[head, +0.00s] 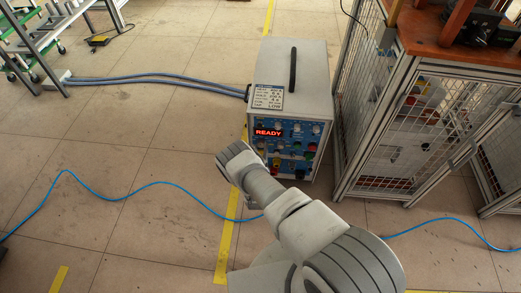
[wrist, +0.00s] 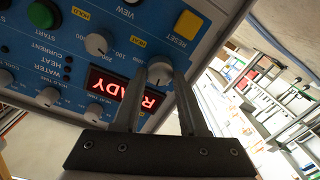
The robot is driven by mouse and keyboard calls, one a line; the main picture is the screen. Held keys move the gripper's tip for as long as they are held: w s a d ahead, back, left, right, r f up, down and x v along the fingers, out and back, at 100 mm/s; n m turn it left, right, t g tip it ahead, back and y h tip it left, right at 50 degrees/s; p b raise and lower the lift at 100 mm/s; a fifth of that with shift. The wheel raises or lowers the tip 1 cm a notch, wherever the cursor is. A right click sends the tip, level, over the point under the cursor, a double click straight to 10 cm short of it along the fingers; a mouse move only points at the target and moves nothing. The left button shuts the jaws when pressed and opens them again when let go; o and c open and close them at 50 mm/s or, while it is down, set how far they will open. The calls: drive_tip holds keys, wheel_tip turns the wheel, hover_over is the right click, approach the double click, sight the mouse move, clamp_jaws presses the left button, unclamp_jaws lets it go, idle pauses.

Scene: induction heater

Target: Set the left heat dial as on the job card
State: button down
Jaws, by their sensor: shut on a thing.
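The induction heater (head: 293,85) is a grey box on the floor with a blue front panel. A grey dial (wrist: 160,67), beside a yellow HEAT label in the wrist view, sits between my gripper's (wrist: 160,80) fingertips. The gripper is shut on this dial; it is the outermost of its row, taken as the left heat dial. In the head view my arm hides the gripper and this dial.
A red READY display (head: 268,132) glows on the panel, upside down in the wrist view. Another grey dial (wrist: 97,42) is beside the held one; a yellow RESET button (wrist: 187,25) is nearby. A wire-mesh cage (head: 385,130) stands right. A blue cable (head: 130,190) crosses the floor.

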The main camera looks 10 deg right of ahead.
drive_tip(key=n, duration=0.5)
drive_tip(key=shift+w+n, duration=0.1)
drive_tip(key=shift+n, duration=0.2)
idle(0.5)
drive_tip(key=shift+c, duration=2.2)
unclamp_jaws()
drive_tip(key=shift+s+a, duration=0.1)
drive_tip(key=shift+s, duration=0.15)
